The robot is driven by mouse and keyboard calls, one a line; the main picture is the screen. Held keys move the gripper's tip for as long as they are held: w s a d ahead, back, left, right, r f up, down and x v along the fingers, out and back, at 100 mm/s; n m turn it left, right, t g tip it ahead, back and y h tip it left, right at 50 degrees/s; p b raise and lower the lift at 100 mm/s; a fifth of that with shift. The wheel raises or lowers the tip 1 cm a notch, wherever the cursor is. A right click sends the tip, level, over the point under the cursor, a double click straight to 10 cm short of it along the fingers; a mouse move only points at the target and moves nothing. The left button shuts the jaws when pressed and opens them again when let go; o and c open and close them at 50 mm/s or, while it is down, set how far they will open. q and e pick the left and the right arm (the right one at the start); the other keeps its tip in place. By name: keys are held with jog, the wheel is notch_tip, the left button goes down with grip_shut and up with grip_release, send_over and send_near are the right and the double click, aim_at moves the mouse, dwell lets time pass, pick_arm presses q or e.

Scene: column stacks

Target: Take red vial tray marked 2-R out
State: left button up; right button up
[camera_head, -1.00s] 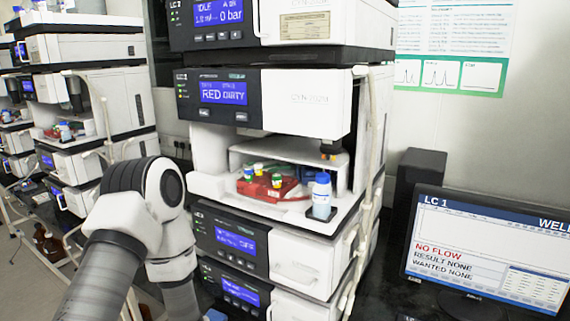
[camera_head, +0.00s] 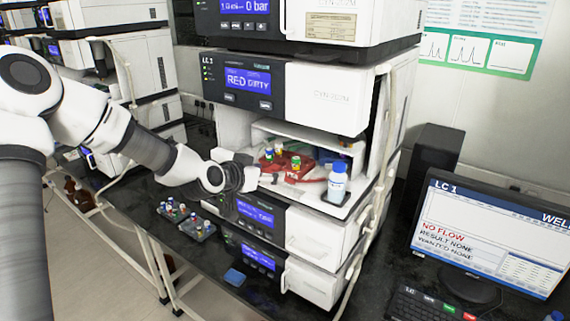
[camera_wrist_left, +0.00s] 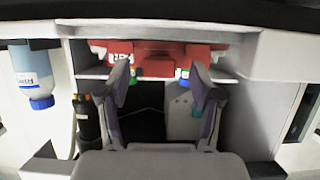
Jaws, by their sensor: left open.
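The red vial tray (camera_head: 309,166) sits on the deck of the open bay in the LC 1 stack, under the display reading RED DIRTY. Vials with coloured caps stand in it. A white mark shows on its front, too small to read. My left gripper (camera_head: 262,178) is open at the front left of the tray, hiding part of it. The left wrist view looks upside down: the tray (camera_wrist_left: 160,50) lies ahead of the open fingers (camera_wrist_left: 160,72), with vial caps near the fingertips. Nothing is held. My right gripper is not in view.
A white bottle with a blue cap (camera_head: 337,184) stands right of the tray on the same deck. The bay's roof and side walls are close. A monitor (camera_head: 480,240) stands at right.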

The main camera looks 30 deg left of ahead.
pick_arm(q)
jog(key=shift+w+f, duration=0.25)
jog(key=shift+w, duration=0.2)
jog(key=shift+w+d+f, duration=0.1)
jog(key=shift+w+f, duration=0.05)
jog(key=shift+w, duration=0.15)
jog(key=shift+s, duration=0.25)
grip_shut()
jog(key=shift+w, duration=0.1)
